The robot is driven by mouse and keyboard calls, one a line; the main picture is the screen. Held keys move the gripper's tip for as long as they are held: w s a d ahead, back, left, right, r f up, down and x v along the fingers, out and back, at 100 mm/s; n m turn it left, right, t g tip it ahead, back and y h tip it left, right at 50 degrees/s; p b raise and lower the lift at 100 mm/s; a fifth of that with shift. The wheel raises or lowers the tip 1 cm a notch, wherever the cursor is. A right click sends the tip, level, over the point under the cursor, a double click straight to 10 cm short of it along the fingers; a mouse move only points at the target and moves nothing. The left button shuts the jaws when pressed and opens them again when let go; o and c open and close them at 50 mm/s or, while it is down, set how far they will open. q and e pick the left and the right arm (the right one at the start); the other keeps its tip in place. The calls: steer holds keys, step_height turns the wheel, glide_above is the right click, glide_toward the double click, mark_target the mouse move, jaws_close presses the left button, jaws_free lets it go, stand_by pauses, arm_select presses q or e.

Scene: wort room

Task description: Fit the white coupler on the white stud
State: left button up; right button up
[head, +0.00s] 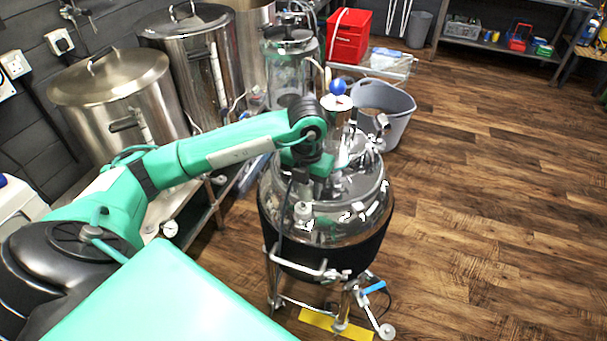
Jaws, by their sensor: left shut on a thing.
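The coupler is just under the fingers, close above the lid. The white stud cannot be made out apart from the coupler; I cannot tell whether the two touch. My right gripper is not in view.
A post with a blue ball (337,87) rises behind the gripper. Steel pots (112,95) line the left wall. A grey tub (398,108) and red box (349,38) stand behind the vessel. The wooden floor (490,210) at right is clear.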

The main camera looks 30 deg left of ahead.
mark_target(303, 199)
arm_select(q)
steer(key=n, duration=0.1)
steer(key=a+r+n+p, duration=0.1)
steer(key=n, duration=0.1)
steer(key=shift+w+a, duration=0.1)
steer(key=shift+w, duration=0.1)
steer(key=shift+r+n, duration=0.15)
steer(key=shift+n, duration=0.15)
steer(key=shift+s+f+b, duration=0.1)
steer(key=shift+f+b, duration=0.3)
steer(key=shift+f, duration=0.2)
steer(key=shift+f+b, duration=1.3)
steer(key=shift+f, duration=1.1)
steer(key=shift+b, duration=0.3)
steer(key=shift+f+b, duration=0.55)
steer(key=o, duration=0.7)
